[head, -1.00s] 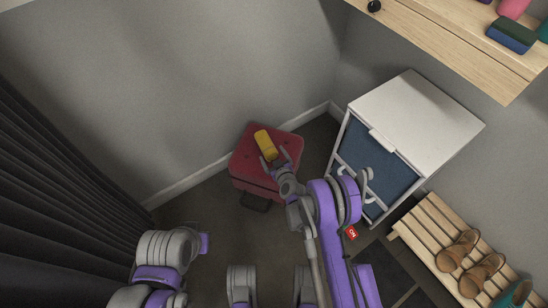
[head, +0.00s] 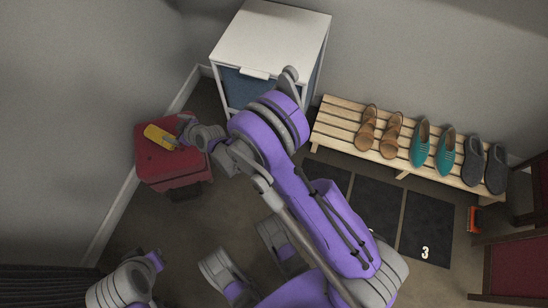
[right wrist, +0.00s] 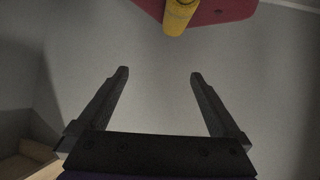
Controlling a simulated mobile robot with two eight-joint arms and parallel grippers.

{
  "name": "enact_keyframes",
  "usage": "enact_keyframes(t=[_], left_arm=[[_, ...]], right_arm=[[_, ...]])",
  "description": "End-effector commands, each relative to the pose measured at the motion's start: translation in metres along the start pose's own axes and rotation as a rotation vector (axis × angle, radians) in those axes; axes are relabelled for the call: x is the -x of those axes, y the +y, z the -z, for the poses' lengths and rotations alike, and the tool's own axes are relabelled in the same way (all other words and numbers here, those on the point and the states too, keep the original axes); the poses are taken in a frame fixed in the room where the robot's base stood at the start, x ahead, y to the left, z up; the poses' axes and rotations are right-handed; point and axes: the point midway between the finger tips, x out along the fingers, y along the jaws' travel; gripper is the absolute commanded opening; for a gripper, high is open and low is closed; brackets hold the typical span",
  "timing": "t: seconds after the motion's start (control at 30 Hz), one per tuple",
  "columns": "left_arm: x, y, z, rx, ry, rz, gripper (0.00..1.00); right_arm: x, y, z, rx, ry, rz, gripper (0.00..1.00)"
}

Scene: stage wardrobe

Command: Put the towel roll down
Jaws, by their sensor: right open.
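The yellow towel roll (head: 160,137) lies on its side on top of the red case (head: 152,168). Its end also shows at the top edge of the right wrist view (right wrist: 178,16), over the red top. My right gripper (head: 182,131) is right beside the roll in the head view. In the right wrist view the two dark fingers (right wrist: 158,75) stand wide apart with nothing between them, and the roll is beyond their tips. My left arm shows at the bottom left of the head view, but its gripper does not show.
A white-topped cabinet (head: 272,36) with a blue front stands behind the case. A slatted wooden bench (head: 333,125) with several shoes is at the right. Dark numbered mats (head: 427,222) lie on the floor before it. Red chairs (head: 515,270) stand at the right edge.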

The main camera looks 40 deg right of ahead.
Motion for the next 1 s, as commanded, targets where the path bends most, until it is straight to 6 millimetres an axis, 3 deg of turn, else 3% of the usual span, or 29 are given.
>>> enact_keyframes(t=[0.03, 0.2, 0.43, 0.57, 0.8, 1.0], left_arm=[[0.0, 0.0, 0.0, 0.0, 0.0, 0.0, 0.0], [0.0, 0.0, 0.0, 0.0, 0.0, 0.0, 0.0], [0.0, 0.0, 0.0, 0.0, 0.0, 0.0, 0.0], [0.0, 0.0, 0.0, 0.0, 0.0, 0.0, 0.0], [0.0, 0.0, 0.0, 0.0, 0.0, 0.0, 0.0], [0.0, 0.0, 0.0, 0.0, 0.0, 0.0, 0.0]], right_arm=[[0.022, 0.006, 0.011, -0.017, -0.03, 0.004, 1.0], [0.095, 0.019, 0.03, -0.086, -0.144, 0.013, 1.0], [0.205, 0.023, 0.025, -0.189, -0.306, -0.011, 1.0], [0.268, 0.019, 0.007, -0.251, -0.402, -0.042, 1.0], [0.372, 0.005, -0.046, -0.367, -0.567, -0.13, 1.0], [0.418, -0.006, -0.082, -0.429, -0.649, -0.19, 1.0]])
